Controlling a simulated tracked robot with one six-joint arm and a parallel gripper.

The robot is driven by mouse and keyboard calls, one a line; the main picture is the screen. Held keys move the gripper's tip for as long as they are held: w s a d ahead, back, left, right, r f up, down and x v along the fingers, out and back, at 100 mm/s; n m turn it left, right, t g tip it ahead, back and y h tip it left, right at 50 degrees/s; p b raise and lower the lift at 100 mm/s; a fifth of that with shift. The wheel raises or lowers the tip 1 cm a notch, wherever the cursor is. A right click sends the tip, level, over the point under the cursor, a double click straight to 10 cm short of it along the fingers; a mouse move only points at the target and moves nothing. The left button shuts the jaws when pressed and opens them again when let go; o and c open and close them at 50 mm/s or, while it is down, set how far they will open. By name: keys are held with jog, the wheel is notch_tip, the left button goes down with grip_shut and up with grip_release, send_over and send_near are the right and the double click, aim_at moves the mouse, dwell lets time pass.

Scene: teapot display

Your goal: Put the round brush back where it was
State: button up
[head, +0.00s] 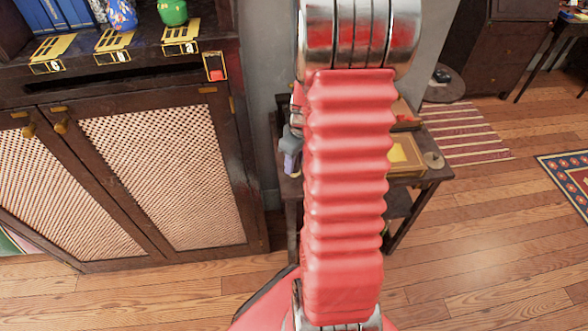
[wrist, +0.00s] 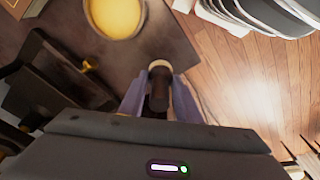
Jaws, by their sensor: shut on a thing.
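The round brush (wrist: 158,92) shows in the wrist view as a dark, short cylinder with a pale rounded end. It sits between the two bluish-purple fingers of my gripper (wrist: 158,100), which is shut on it. The brush's far part cannot be made out. In the head view my gripper (head: 290,155) shows only partly, at the left edge of the small dark table (head: 437,175). My red arm hides most of it, and I cannot make out the brush there.
A yellow round dish (wrist: 117,15) lies on the dark surface in the wrist view. A dark cabinet (head: 130,265) stands left. Wooden floor (head: 490,260) is open at right.

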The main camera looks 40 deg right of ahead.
jog(key=shift+f, duration=1.85)
jog(key=o, duration=1.2)
jog(key=shift+c, duration=0.2)
notch_tip(320, 180, up, 12)
jog(key=s, duration=0.1)
jog(key=shift+s+d, duration=0.15)
jog(key=shift+s, duration=0.2)
